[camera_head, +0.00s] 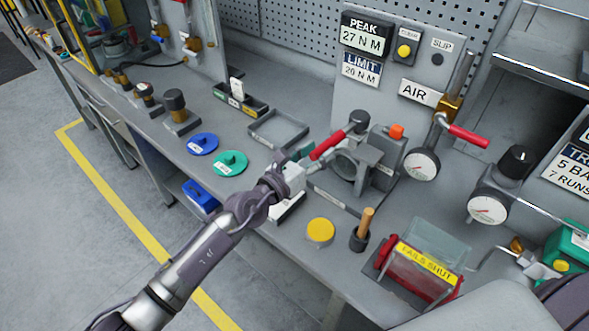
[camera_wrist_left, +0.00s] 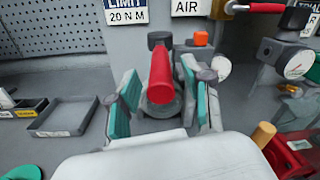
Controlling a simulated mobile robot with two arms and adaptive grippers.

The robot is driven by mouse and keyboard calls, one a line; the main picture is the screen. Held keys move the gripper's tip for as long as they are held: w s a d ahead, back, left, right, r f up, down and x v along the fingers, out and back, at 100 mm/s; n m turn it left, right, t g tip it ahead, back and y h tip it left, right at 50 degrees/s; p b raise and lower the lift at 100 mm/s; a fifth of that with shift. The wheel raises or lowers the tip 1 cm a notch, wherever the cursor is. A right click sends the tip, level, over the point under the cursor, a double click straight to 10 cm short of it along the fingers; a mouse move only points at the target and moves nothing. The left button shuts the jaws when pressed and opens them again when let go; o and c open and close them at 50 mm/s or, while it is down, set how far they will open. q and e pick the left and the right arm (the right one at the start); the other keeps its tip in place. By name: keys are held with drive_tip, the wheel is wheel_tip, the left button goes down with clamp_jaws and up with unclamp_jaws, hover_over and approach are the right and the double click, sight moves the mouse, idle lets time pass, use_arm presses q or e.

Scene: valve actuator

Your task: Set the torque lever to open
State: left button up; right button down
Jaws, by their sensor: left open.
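The torque lever has a red grip (camera_head: 328,145) and a dark round end, and joins the grey torque unit (camera_head: 376,160) below the peak and limit signs. My left gripper (camera_head: 304,163) is at the near end of that red grip. In the left wrist view the red grip (camera_wrist_left: 161,76) lies between the two teal-padded fingers (camera_wrist_left: 160,95), with gaps on both sides. The left gripper is open and holds nothing. Its white body hides part of the bench below. My right gripper is not in view.
Another red handle (camera_head: 468,135) is on the air pipe, above a gauge (camera_head: 421,164). A grey tray (camera_head: 278,130) lies left of the lever. A yellow disc (camera_head: 320,231), a wooden-handled tool (camera_head: 365,222) and a "fails shut" box (camera_head: 428,262) stand in front.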

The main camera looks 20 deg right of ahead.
use_arm(q)
drive_tip(key=v, duration=0.9)
